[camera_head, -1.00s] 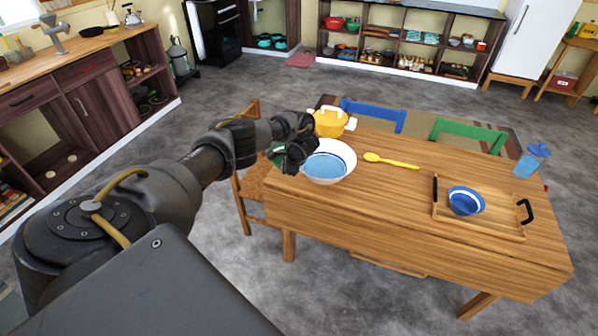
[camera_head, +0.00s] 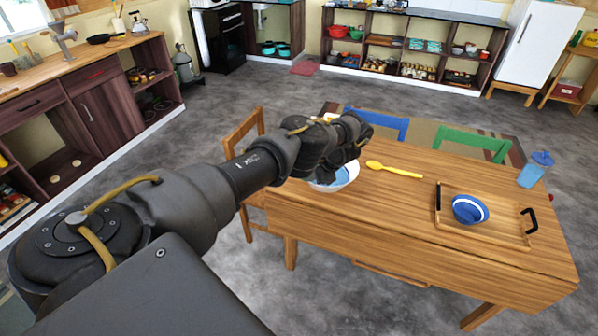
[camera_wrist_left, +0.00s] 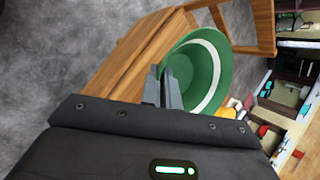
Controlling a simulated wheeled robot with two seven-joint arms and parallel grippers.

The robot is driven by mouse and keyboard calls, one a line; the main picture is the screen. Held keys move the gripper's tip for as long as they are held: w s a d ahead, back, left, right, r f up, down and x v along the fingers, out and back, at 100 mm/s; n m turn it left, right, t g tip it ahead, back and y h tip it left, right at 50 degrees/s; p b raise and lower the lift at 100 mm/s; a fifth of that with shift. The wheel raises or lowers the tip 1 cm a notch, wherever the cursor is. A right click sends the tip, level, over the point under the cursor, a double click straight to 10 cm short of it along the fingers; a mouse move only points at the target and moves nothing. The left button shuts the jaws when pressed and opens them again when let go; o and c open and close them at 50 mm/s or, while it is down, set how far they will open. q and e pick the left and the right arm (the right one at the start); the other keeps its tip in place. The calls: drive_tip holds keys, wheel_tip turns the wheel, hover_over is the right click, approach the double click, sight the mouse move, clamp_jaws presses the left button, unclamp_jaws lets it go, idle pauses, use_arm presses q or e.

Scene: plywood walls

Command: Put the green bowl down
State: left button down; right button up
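The green bowl (camera_wrist_left: 208,62), with a white band, fills the middle of the left wrist view and appears tilted there. My left gripper (camera_wrist_left: 163,88) has its fingers close together at the bowl's rim and appears shut on it. In the head view my left gripper (camera_head: 350,148) is over the left part of the wooden table (camera_head: 400,215), above a white and light-blue bowl (camera_head: 342,180). The green bowl is hidden behind my arm in the head view. My right gripper is not in view.
A yellow spoon (camera_head: 394,169) lies on the table. A wooden tray (camera_head: 490,230) holds a blue bowl (camera_head: 469,209), with a blue cup (camera_head: 534,170) near the right corner. The table front between spoon and tray is clear. Chairs stand around it.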

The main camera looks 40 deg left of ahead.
use_arm(q)
drive_tip(key=s+d+r+n+g, duration=0.3)
drive_tip(key=s+d+n, duration=0.2)
drive_tip(key=s+d, duration=0.25)
drive_tip(key=s+r+n+g+h, duration=0.4)
drive_tip(key=s+n, duration=0.3)
drive_tip(key=s, duration=0.7)
drive_tip(key=w+d+m+t+y, duration=0.2)
drive_tip(key=d+m+t+y, duration=0.3)
drive_tip(key=d, duration=1.1)
wheel_tip(320, 180, down, 6)
drive_tip(key=m+g+h+b, duration=0.1)
drive_tip(key=h+b, duration=0.1)
drive_tip(key=b, duration=0.5)
drive_tip(key=shift+a+f, duration=0.15)
